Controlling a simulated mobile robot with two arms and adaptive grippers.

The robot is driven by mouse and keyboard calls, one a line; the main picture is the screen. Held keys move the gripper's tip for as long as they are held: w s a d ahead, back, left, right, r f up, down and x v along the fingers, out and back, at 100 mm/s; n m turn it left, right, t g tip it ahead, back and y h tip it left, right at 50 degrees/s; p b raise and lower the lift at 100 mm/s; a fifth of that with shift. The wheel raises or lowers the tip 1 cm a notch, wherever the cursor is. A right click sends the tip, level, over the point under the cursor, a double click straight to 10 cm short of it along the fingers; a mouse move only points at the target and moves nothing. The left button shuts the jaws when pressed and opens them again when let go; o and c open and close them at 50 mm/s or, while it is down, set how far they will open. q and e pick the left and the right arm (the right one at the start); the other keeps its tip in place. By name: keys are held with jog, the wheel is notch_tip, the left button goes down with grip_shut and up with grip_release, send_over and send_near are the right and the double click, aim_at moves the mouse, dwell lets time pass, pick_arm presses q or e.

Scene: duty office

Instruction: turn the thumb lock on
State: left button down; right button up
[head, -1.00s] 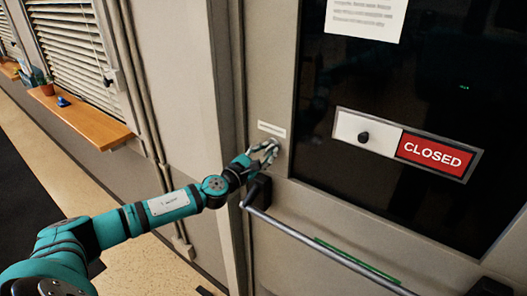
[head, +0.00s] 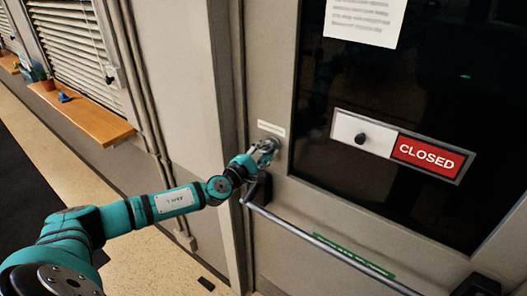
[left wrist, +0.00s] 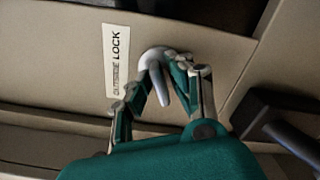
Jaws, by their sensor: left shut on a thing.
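The thumb lock (left wrist: 155,75) is a small silver lever on the beige door, beside a white label (left wrist: 117,60) that reads "OUTSIDE LOCK". In the head view the label (head: 271,128) sits just above it. My left gripper (head: 262,152) reaches in from the left and is at the lock, above the end of the push bar. In the left wrist view its fingers (left wrist: 160,92) lie on either side of the lever and are shut on it. The fingers partly hide the lock in the head view. My right gripper is not in view.
A push bar (head: 325,243) with a green strip crosses the door just below my gripper. A sliding sign (head: 402,145) shows "CLOSED" on the dark glass. A wooden sill (head: 90,117) with small items stands out from the left wall.

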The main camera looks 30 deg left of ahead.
pick_arm(q)
jog(key=shift+d+r+m+p, duration=0.1)
jog(key=shift+m+p, duration=0.6)
jog(key=shift+p, duration=0.05)
jog(key=shift+m+p, duration=0.65)
jog(key=shift+m, duration=0.35)
jog(key=m, duration=0.2)
jog(key=shift+f+m, duration=0.2)
jog(key=shift+m, duration=0.1)
jog(key=c, duration=1.4)
grip_release()
jog(key=shift+s, duration=0.15)
